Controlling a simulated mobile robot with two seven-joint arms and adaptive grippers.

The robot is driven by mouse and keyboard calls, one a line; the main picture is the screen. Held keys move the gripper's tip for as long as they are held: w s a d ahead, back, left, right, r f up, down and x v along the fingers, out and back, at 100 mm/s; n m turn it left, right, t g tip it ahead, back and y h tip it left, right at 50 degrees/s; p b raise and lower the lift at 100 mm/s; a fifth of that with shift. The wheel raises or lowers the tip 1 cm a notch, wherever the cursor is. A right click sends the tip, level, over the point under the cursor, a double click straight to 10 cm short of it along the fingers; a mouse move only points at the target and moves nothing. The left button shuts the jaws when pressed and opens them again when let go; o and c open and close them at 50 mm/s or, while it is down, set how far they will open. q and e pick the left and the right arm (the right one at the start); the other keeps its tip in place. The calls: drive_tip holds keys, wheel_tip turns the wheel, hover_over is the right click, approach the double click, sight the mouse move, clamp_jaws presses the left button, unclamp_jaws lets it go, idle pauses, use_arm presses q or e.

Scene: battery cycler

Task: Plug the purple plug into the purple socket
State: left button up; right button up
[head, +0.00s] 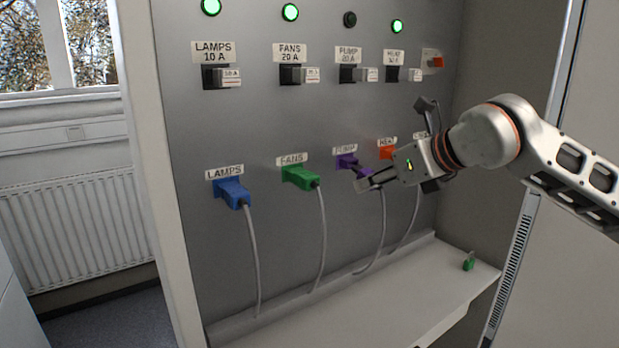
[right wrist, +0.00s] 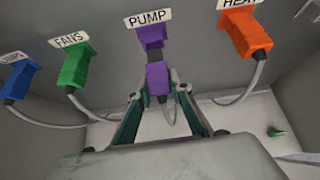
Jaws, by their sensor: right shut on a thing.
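The purple socket (head: 346,161) is on the grey panel under the PUMP label; it also shows in the right wrist view (right wrist: 151,36). My right gripper (head: 368,180) is shut on the purple plug (head: 363,173), just in front of and slightly below the socket. In the right wrist view the plug (right wrist: 158,78) sits between the two fingertips (right wrist: 158,92), with its front end close to the socket and a little right of it. I cannot tell whether they touch. A grey cable hangs from the plug. My left gripper is not in view.
The blue plug (head: 232,192), green plug (head: 300,177) and orange plug (right wrist: 250,35) sit in the panel beside it, with hanging cables. The lamp above PUMP (head: 350,19) is dark; the other visible lamps are green.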

drive_tip(key=shift+s+d+f+b, duration=0.2)
drive_tip(key=shift+s+d+f, duration=0.1)
drive_tip(key=shift+s+d, duration=0.4)
drive_tip(key=shift+s+d+f+b, duration=0.15)
drive_tip(key=shift+s+d+f, duration=0.15)
drive_tip(key=shift+s, duration=0.55)
wheel_tip(320, 180, up, 4)
drive_tip(key=s+d+f+g+h+p, duration=0.1)
drive_tip(key=s+d+g+h+p, duration=0.15)
drive_tip(key=p, duration=0.55)
drive_tip(key=shift+g, duration=0.25)
drive_tip(key=w+a+p, duration=0.1)
drive_tip(key=w+a, duration=0.1)
drive_tip(key=w+a+p, duration=0.1)
drive_tip(key=w+a, duration=0.1)
drive_tip(key=shift+w+r+p, duration=0.2)
drive_tip(key=shift+w+p, duration=0.05)
drive_tip(key=shift+p, duration=0.15)
drive_tip(key=shift+w+a, duration=0.15)
drive_tip(key=shift+w, duration=0.1)
drive_tip(key=shift+f, duration=0.1)
